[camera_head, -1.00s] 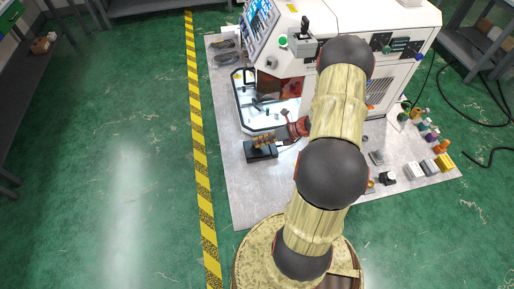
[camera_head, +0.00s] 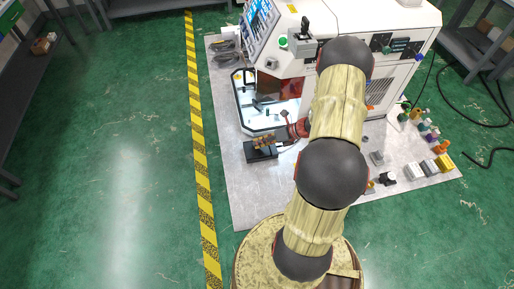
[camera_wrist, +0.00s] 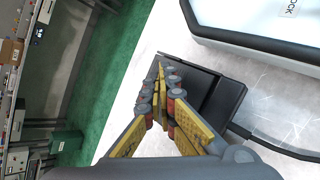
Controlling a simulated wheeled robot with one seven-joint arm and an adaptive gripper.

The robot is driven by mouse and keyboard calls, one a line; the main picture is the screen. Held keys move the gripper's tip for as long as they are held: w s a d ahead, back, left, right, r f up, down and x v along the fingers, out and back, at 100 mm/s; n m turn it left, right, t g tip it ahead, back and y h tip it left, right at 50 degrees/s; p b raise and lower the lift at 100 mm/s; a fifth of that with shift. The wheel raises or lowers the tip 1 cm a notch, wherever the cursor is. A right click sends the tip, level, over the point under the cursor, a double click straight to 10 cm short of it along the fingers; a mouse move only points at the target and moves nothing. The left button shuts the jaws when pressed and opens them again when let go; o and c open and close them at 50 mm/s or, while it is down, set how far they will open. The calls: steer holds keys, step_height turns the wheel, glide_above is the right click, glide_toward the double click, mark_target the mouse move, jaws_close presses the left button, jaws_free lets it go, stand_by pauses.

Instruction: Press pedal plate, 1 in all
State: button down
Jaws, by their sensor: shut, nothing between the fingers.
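The pedal plate (camera_head: 260,155) is a black, flat, box-like pedal on the light grey floor panel, in front of the machine's open bay. It also shows in the wrist view (camera_wrist: 224,101), just beyond my fingers. My gripper (camera_head: 261,142) is over the pedal's upper side, its yellow fingers shut with nothing between them. In the wrist view my gripper (camera_wrist: 161,72) has its fingertips together at the pedal's edge, and the fingers hide part of the plate. I cannot tell whether the tips touch it.
The white machine (camera_head: 398,75) stands behind the pedal, with a lit bay (camera_head: 277,116). A cable runs from the pedal in the wrist view (camera_wrist: 240,130). Small coloured parts (camera_head: 443,162) stand at the right. The green floor (camera_head: 110,140) left of the yellow-black stripe is clear.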

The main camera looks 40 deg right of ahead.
steer(key=shift+s+r+p, duration=0.1)
steer(key=shift+r+p, duration=0.6)
steer(key=shift+r, duration=0.2)
steer(key=r+p, duration=0.2)
steer(key=r, duration=0.1)
steer(key=r+p, duration=0.2)
steer(key=shift+s+d, duration=0.1)
steer(key=shift+d, duration=0.15)
stand_by(0.6)
